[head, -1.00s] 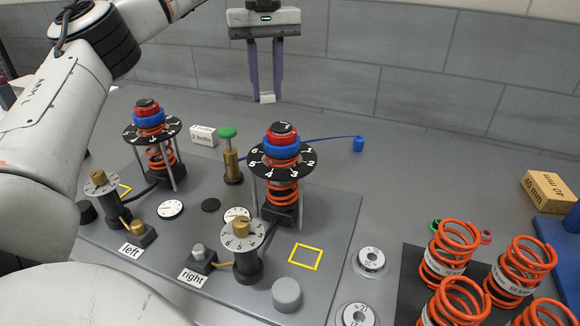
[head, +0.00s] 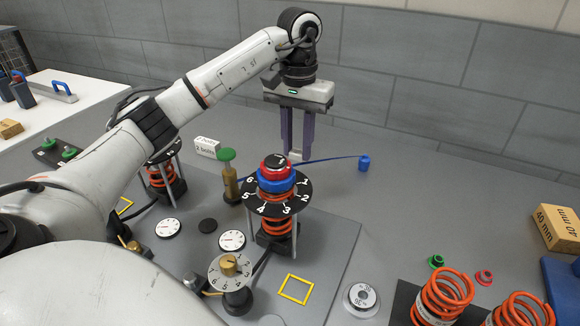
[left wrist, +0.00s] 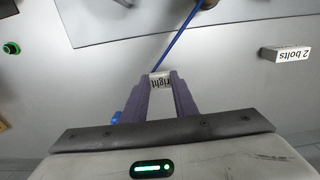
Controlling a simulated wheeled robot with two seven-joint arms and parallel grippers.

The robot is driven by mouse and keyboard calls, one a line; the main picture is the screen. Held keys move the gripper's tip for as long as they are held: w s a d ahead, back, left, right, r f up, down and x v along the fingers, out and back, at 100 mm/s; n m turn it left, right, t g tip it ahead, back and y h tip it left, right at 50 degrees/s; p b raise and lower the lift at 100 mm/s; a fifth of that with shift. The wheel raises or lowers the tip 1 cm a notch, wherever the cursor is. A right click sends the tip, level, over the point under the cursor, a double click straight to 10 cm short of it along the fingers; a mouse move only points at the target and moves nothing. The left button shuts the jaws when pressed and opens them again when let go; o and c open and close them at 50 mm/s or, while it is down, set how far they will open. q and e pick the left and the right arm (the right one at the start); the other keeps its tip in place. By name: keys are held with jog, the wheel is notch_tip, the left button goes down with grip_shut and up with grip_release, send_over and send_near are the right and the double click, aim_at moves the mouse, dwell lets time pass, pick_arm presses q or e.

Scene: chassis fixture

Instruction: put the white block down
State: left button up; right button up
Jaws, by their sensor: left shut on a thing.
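The white block (head: 296,155) is small and is held between the fingertips of my left gripper (head: 297,152), low over the grey table behind the round dial stand. In the left wrist view the white block (left wrist: 160,81) shows between the two purple-grey fingertips (left wrist: 160,84), with the word "right" on its face. My left gripper is shut on it. I cannot tell whether the block touches the table. My right gripper is in neither view.
A blue cord with a blue end (head: 364,163) runs close by the block. The table right of the cord's end is clear.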

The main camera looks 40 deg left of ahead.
aim_at(297, 152)
pick_arm(q)
jog(key=shift+f, duration=3.55)
jog(key=o, duration=1)
jog(key=shift+f, duration=0.1)
notch_tip(297, 152, up, 12)
jog(key=shift+r+p, duration=0.15)
jog(key=shift+p, duration=0.3)
